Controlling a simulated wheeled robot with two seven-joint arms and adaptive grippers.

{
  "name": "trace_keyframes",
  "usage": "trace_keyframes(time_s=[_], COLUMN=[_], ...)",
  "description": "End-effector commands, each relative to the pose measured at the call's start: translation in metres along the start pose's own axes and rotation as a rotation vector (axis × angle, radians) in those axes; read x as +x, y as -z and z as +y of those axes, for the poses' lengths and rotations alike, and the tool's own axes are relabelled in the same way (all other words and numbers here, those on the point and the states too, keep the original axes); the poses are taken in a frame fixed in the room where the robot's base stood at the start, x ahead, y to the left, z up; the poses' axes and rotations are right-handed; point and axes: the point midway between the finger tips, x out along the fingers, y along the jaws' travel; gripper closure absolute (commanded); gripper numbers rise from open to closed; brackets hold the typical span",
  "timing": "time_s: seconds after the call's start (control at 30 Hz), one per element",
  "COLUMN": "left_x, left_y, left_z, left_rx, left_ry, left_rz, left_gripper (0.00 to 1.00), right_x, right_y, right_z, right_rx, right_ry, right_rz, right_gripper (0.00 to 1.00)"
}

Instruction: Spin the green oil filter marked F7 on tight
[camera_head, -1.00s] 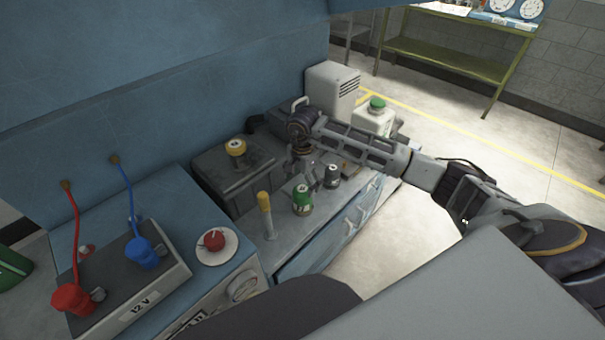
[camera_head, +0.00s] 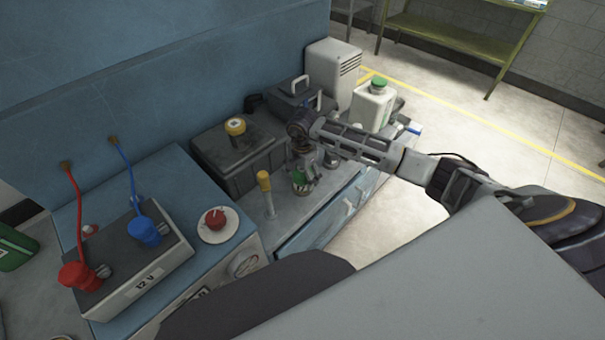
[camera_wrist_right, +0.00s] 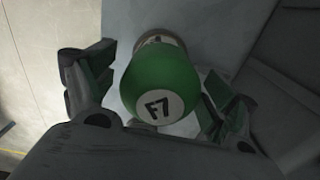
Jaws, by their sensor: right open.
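The green oil filter marked F7 (camera_wrist_right: 162,82) shows large in the right wrist view, its green cap with the white F7 label facing the camera. In the head view the filter (camera_head: 301,187) stands on the grey bench top, its upper part partly hidden by my gripper. My right gripper (camera_head: 304,172) is above it. In the right wrist view the open fingers (camera_wrist_right: 155,95) stand on either side of the filter, with a gap on both sides. My left gripper is not in view.
A yellow-handled post (camera_head: 265,188) stands just left of the filter. A grey filter (camera_head: 331,160) is close on the right. A dark box with a yellow cap (camera_head: 236,128) and a white jug with a green cap (camera_head: 373,105) stand behind.

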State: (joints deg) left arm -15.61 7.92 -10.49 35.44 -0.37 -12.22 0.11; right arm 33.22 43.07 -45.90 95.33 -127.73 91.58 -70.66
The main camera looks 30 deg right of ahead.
Motion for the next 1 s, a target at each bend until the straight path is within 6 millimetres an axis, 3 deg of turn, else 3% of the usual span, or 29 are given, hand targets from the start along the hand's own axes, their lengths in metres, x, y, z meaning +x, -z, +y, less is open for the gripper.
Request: trace_keyframes(time_s=[0.07,0.53,1.0], left_x=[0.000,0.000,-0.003], left_y=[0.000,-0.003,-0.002], left_z=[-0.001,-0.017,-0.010], left_rx=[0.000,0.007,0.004], left_ry=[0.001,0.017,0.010], left_rz=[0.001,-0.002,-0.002], left_gripper=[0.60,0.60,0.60], right_x=[0.000,0.000,0.000], right_y=[0.000,0.000,0.000], right_z=[0.000,0.000,0.000], right_rx=[0.000,0.000,0.159], right_ry=[0.000,0.000,-0.001], right_rz=[0.000,0.000,0.000], right_gripper=[0.14,0.73,0.73])
